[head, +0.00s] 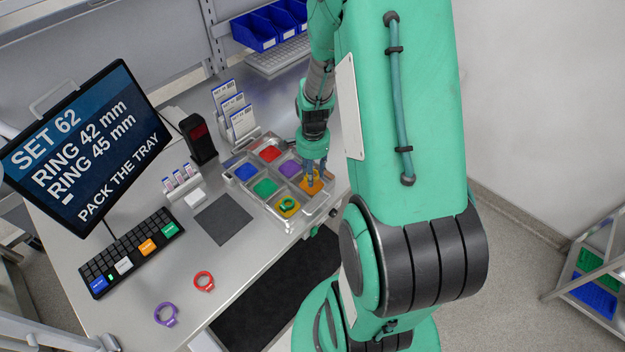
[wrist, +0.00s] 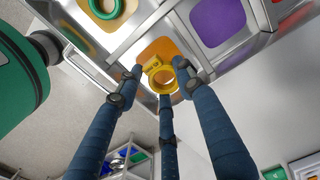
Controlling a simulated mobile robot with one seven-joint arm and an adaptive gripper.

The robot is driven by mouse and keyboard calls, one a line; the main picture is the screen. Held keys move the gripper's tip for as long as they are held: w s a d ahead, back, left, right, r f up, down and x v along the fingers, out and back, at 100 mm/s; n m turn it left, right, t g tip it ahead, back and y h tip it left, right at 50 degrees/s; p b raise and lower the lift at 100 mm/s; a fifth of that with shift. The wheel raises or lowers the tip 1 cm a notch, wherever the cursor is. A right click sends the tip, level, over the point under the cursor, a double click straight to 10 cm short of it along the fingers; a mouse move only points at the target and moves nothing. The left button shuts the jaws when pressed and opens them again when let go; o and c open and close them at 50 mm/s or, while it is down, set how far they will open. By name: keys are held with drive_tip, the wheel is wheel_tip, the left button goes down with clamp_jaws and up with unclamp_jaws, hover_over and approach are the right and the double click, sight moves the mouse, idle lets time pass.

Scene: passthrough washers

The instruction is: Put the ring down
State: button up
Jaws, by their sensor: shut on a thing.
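My gripper (head: 312,180) is over the orange compartment of the sorting tray (head: 308,215). In the wrist view my gripper (wrist: 160,82) has its fingers closed around a yellow ring (wrist: 162,78) with a small tab. Behind the ring is the orange pad (wrist: 160,48); whether the ring touches it I cannot tell. In the head view the fingers mostly hide the held ring. A green ring (head: 287,204) lies on the yellow pad beside it, also seen in the wrist view as a green ring (wrist: 104,6). The purple pad (wrist: 218,20) is on the other side.
A purple ring (head: 166,315) and a red ring (head: 204,282) lie on the table's front part. A grey mat (head: 223,220) lies left of the tray. Card holders (head: 238,122) stand behind it. A monitor (head: 85,145) and keyboard (head: 130,255) are at the left.

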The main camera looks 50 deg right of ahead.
drive_tip(key=shift+f, duration=1.85)
drive_tip(key=shift+f+b, duration=0.15)
drive_tip(key=shift+b, duration=0.15)
drive_tip(key=o, duration=1)
drive_tip(key=shift+c, duration=0.2)
wheel_tip(320, 180, up, 12)
drive_tip(key=p, duration=0.1)
drive_tip(key=shift+p, duration=0.3)
